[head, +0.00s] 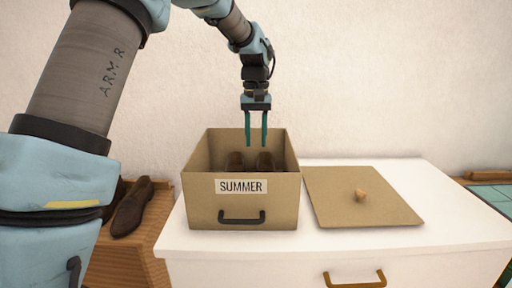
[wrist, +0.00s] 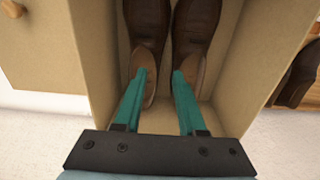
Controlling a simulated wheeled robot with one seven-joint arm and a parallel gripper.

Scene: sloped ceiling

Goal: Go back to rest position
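My gripper (head: 256,143) points straight down above the open cardboard box (head: 200,208) in the head view. Its two teal fingers are apart with nothing between them. The box carries a SUMMER label and a dark front handle. A pair of brown shoes (head: 250,161) lies side by side inside the box. In the wrist view the shoes (wrist: 172,30) lie beyond the open gripper (wrist: 160,76), and the fingertips overlap the near ends of the shoes. Whether the fingertips touch the shoes cannot be told.
The box stands on a white dresser (head: 420,240) with a brown drawer handle. The box lid (head: 345,207) with a wooden knob lies flat to its right. More brown shoes (head: 133,207) sit on a wooden rack (head: 140,250) at left. The wall (head: 390,80) is behind.

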